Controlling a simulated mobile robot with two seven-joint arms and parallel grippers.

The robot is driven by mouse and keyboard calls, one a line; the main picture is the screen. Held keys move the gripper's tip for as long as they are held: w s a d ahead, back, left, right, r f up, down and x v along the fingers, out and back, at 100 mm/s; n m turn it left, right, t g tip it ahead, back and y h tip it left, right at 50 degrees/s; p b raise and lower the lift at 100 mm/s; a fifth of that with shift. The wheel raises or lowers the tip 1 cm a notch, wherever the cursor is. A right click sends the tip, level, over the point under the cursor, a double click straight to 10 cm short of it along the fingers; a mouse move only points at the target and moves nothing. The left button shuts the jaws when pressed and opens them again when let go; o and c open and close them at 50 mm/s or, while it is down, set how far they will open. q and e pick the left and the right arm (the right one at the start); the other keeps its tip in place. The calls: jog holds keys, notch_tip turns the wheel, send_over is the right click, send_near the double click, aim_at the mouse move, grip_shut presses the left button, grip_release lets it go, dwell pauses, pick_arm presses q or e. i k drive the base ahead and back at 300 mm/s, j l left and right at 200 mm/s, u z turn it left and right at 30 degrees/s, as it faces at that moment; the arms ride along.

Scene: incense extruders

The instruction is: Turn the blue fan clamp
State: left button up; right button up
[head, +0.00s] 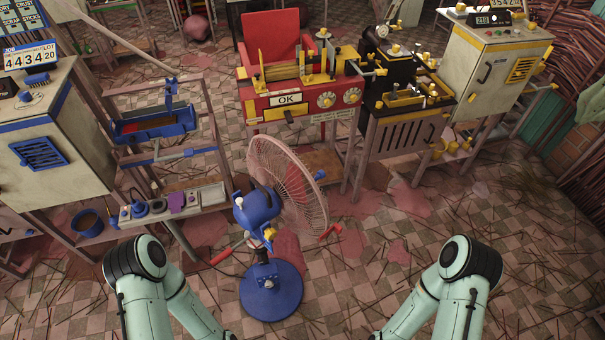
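A standing fan with a pale wire cage (290,185) is in the middle of the head view. Its blue motor housing (258,207) sits on a short dark post above a round blue base (271,297). A yellow part (270,233) shows just below the housing, where the head meets the post. Which small part there is the blue clamp, I cannot tell. My two arms come in from the bottom, left and right of the fan base, and bend back down. Both grippers are out of view.
A red and yellow machine (300,100) and a black machine (408,100) stand behind the fan. A low shelf with a grey control strip (175,202) is close on its left. The tiled floor in front has scattered sticks and reddish patches, otherwise open on the right.

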aim_at(262, 258)
jog(key=k+j, duration=0.35)
jog(key=k, duration=0.15)
jog(key=k+j, duration=0.4)
jog(key=k+u, duration=0.05)
jog(key=k, duration=0.05)
